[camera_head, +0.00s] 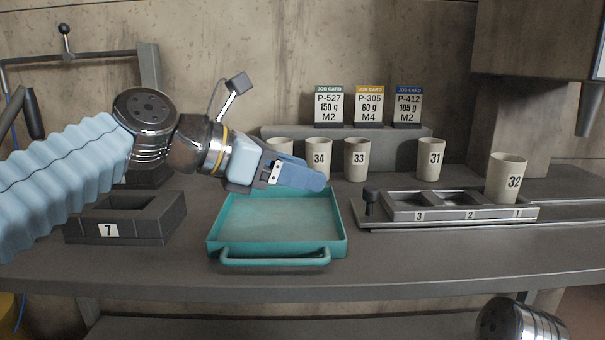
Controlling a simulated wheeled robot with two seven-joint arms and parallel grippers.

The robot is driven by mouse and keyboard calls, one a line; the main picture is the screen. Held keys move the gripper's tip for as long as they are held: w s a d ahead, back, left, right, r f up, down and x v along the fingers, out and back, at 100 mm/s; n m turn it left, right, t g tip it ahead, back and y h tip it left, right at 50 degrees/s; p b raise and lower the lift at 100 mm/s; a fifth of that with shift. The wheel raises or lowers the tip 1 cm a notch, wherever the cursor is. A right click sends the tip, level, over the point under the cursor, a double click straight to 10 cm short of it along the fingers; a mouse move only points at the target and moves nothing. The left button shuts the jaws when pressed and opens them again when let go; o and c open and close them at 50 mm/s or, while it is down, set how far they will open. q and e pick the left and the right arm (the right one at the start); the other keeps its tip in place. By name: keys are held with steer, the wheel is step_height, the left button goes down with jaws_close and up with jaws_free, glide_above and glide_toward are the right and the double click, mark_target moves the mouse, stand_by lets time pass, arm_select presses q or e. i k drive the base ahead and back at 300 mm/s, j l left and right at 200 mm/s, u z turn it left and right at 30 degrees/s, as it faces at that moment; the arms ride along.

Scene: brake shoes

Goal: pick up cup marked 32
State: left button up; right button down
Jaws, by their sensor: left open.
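The cup marked 32 (506,180) is off-white and stands upright at the right end of the grey slotted rail (450,222), at slot 1. My left gripper (318,183) is open and empty above the back of the teal tray, well to the left of cup 32. Its fingers point right, and no object shows between them. My right gripper is not in view; part of my right arm shows at the bottom right.
Cups marked 34 (318,158), 33 (357,160) and 31 (430,160) stand behind, with another cup (280,146) partly hidden by my left gripper. The teal tray (340,245) looks empty. A dark box marked 7 (150,228) stands left. Job cards (369,106) stand on a ledge.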

mark_target(505, 171)
steer(key=k, duration=1)
